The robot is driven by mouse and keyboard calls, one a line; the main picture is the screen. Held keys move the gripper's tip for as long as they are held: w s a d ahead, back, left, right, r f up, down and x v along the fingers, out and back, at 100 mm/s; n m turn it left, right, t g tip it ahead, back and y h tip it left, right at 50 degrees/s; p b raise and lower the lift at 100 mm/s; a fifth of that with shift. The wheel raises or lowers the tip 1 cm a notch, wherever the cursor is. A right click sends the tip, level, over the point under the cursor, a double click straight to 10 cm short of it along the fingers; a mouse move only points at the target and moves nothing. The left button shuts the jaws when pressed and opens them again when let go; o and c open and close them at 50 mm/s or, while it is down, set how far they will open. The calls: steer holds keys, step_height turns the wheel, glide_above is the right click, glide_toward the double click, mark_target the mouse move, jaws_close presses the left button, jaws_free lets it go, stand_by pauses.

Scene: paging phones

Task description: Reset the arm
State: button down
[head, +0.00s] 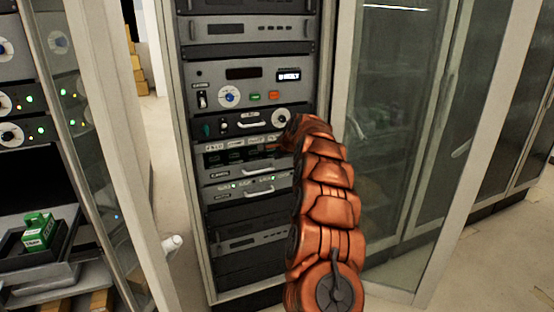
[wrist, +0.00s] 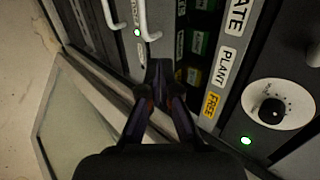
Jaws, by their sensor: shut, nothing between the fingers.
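My arm (head: 328,205) is orange and segmented, and reaches up in the head view toward the open equipment rack (head: 245,248). Its far end is close to the rack's front panels, and the gripper itself is hidden or too small to make out there. In the wrist view my gripper (wrist: 160,70) has its dark fingertips together, with nothing between them. The fingertips are in front of the rack panel, near a row of small green and yellow keys (wrist: 195,60). I cannot tell whether they touch the panel.
A glass door (head: 390,130) stands open right of the rack, and another door frame (head: 115,150) stands at its left. A left cabinet holds a green box (head: 38,232) on a tray. A white dial (wrist: 275,108) and pull handles (wrist: 148,20) stick out near the gripper. Floor shows at right.

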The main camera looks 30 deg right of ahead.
steer(key=shift+b+v, duration=0.35)
steer(key=shift+v, duration=1.4)
steer(key=s+a+r+n+g+y, duration=0.1)
steer(key=s+a+n, duration=0.2)
steer(key=s+a, duration=0.35)
steer(key=s+a+r+n+g+y, duration=0.1)
steer(key=s+a+n+y, duration=0.15)
steer(key=a, duration=0.75)
steer(key=s+a+n+g, duration=0.2)
steer(key=s+a+n, duration=0.1)
steer(key=s+a, duration=0.3)
steer(key=s+a+n+g, duration=0.1)
steer(key=s+a+n, duration=0.25)
steer(key=s, duration=0.55)
steer(key=s+a+f+n+g, duration=0.1)
steer(key=s+f+n+g, duration=0.1)
steer(key=s, duration=1)
steer(key=s+f+n+g+h, duration=0.1)
steer(key=s+f+n+g, duration=0.1)
steer(key=s, duration=1.1)
steer(key=s+a+f+n+g+h, duration=0.1)
steer(key=s+f+n+g, duration=0.1)
steer(key=s, duration=1)
step_height(320, 180, down, 2)
steer(key=shift+s+a+f+n, duration=0.2)
steer(key=shift+a+n, duration=0.1)
steer(key=shift+n, duration=0.3)
steer(key=shift+h, duration=0.25)
